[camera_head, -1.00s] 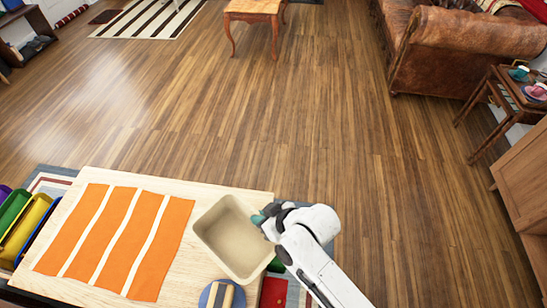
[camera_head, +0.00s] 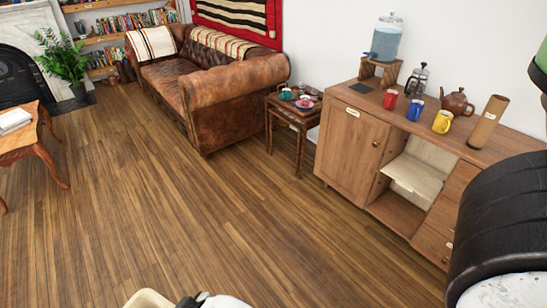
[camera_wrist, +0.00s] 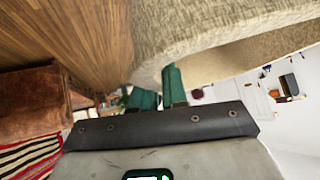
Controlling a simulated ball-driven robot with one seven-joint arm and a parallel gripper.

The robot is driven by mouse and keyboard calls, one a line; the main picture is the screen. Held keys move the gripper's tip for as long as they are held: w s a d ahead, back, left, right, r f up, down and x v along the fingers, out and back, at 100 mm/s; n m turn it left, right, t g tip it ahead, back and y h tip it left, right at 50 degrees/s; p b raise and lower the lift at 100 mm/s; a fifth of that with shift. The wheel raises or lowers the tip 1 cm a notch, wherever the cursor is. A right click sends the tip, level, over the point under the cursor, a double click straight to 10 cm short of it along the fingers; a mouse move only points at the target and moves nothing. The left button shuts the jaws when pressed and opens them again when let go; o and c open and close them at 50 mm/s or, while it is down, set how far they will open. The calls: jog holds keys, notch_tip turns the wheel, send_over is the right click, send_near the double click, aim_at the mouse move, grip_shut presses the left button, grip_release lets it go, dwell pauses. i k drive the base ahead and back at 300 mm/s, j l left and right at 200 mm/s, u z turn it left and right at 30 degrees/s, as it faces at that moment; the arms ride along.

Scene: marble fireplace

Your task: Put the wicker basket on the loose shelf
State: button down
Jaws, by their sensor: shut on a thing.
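The wicker basket shows as a pale beige rim (camera_head: 148,298) at the bottom edge of the head view. Its woven wall (camera_wrist: 205,30) fills the top right of the wrist view. My gripper (camera_wrist: 159,90) has two green fingers shut on the basket's rim. In the head view only a sliver of my wrist shows beside the basket; the fingers are hidden there. The loose shelf seems to be the pale board (camera_head: 415,176) in the open bay of the wooden cabinet, at the right of the head view. Most of the basket is out of frame.
The cabinet (camera_head: 350,142) carries a water dispenser (camera_head: 386,40), several mugs, a teapot (camera_head: 457,102) and a tall tube (camera_head: 489,118) on top. A side table (camera_head: 293,120) and leather sofa (camera_head: 200,85) stand left of it. Open wooden floor (camera_head: 230,215) lies in front.

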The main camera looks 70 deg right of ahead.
aim_at(415, 175)
jog(key=z, duration=1.75)
